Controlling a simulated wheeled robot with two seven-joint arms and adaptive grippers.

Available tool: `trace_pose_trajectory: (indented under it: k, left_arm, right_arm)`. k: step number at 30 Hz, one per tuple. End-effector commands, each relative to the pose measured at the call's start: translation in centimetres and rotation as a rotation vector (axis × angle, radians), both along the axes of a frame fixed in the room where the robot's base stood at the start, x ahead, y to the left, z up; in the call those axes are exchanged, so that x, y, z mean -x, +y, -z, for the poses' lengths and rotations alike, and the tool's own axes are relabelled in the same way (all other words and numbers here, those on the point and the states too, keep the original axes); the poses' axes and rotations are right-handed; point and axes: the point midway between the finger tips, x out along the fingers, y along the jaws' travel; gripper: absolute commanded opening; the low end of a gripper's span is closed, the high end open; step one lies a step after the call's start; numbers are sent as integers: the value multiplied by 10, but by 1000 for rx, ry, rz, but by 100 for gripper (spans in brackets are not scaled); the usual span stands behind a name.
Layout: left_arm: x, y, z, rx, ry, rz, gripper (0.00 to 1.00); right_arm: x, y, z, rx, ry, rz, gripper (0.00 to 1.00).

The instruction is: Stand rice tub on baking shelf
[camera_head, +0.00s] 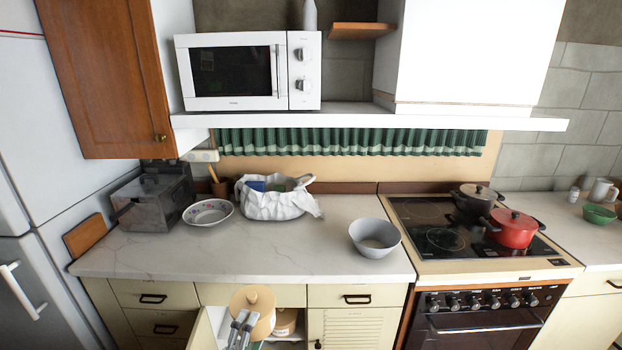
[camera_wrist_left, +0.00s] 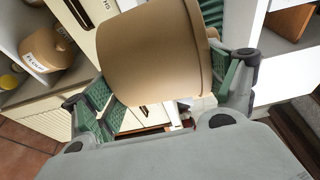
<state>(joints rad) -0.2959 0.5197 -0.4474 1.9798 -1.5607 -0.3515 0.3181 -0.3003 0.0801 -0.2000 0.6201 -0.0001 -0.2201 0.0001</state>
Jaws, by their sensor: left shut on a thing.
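A tan round tub with a knobbed lid (camera_head: 256,300) is held in front of the open lower cupboard. No label shows on its visible side, so I cannot read whether it is the rice tub. My left gripper (camera_head: 243,322) is shut on it. In the left wrist view the tub (camera_wrist_left: 155,55) sits between the green-padded fingers of my gripper (camera_wrist_left: 165,95). Another tan tub (camera_head: 285,322) stands on the pale shelf (camera_head: 298,338) inside the cupboard, partly hidden by the held tub. In the left wrist view this tub (camera_wrist_left: 47,50) has a label that seems to read flour. My right gripper is not in view.
The cupboard's open door (camera_head: 205,332) stands at the left of the opening. The marble counter (camera_head: 290,250) is above it, with a grey bowl (camera_head: 375,240), a patterned bowl (camera_head: 208,212) and a white bag (camera_head: 275,203). The stove (camera_head: 490,300) is at the right.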

Motion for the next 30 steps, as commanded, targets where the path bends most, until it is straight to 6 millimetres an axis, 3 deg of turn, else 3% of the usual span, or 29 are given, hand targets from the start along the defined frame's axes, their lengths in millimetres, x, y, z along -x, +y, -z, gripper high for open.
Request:
trace_pose_trajectory:
  k: [6, 12, 30]
  left_arm:
    - [13, 33, 10, -1, -1, -138, 46]
    - [22, 53, 14, -1, -2, -218, 45]
    - [25, 58, 15, -1, -3, -241, 46]
  right_arm:
    - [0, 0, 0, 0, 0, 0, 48]
    - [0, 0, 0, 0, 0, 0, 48]
    - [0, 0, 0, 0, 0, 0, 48]
